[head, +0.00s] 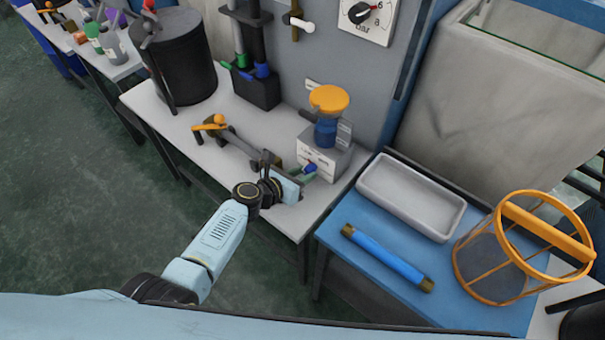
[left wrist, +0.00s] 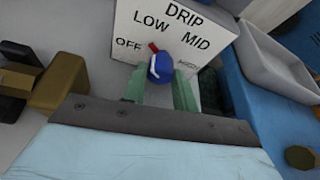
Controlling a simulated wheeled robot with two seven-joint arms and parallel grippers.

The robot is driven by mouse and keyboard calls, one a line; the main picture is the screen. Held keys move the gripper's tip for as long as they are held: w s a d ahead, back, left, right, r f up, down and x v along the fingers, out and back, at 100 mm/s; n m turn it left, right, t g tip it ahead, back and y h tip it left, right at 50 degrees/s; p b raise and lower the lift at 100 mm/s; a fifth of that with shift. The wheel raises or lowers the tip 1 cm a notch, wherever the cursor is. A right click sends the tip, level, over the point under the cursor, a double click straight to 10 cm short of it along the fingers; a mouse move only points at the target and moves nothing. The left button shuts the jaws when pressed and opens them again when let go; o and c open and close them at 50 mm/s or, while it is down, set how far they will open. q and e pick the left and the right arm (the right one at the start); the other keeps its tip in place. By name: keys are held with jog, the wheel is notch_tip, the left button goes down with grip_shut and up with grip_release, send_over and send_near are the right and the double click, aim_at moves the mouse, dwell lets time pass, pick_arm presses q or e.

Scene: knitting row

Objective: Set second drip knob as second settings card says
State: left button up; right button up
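The drip box (head: 322,158) stands on the grey bench under an orange-topped oiler (head: 328,98). In the left wrist view its white face (left wrist: 195,25) reads DRIP, with OFF, LOW and MID legible and a fourth mark at the right partly hidden. A blue knob (left wrist: 160,68) with a red pointer sits on this face. The pointer leans up and left, toward LOW. My left gripper (left wrist: 159,82) is at the knob, its two pale green fingers apart on either side. I cannot tell if they touch it. My right gripper is out of view. I cannot make out a settings card's text.
An orange-handled device (head: 212,124) stands left of my gripper on the bench. To the right, a blue table holds a grey tray (head: 412,195), a blue roller (head: 385,257) and an orange-framed basket (head: 520,245). A pressure dial (head: 362,14) hangs on the panel behind.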

pick_arm(q)
jog(key=shift+c, duration=0.5)
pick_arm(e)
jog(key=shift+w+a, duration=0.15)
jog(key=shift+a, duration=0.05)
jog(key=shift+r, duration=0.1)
pick_arm(q)
jog(key=shift+s+d+m+t+y, duration=0.1)
jog(key=shift+m+t+y, duration=0.2)
jog(key=shift+m+y, duration=0.35)
jog(key=shift+f+m+t+y, duration=0.1)
jog(key=shift+m+t+y, duration=0.3)
jog(key=shift+m, duration=0.55)
jog(key=shift+s+m+y+b, duration=0.1)
jog(key=shift+m+y+b, duration=0.2)
jog(key=shift+m, duration=0.2)
jog(key=shift+d+t, duration=0.1)
jog(key=shift+t, duration=0.2)
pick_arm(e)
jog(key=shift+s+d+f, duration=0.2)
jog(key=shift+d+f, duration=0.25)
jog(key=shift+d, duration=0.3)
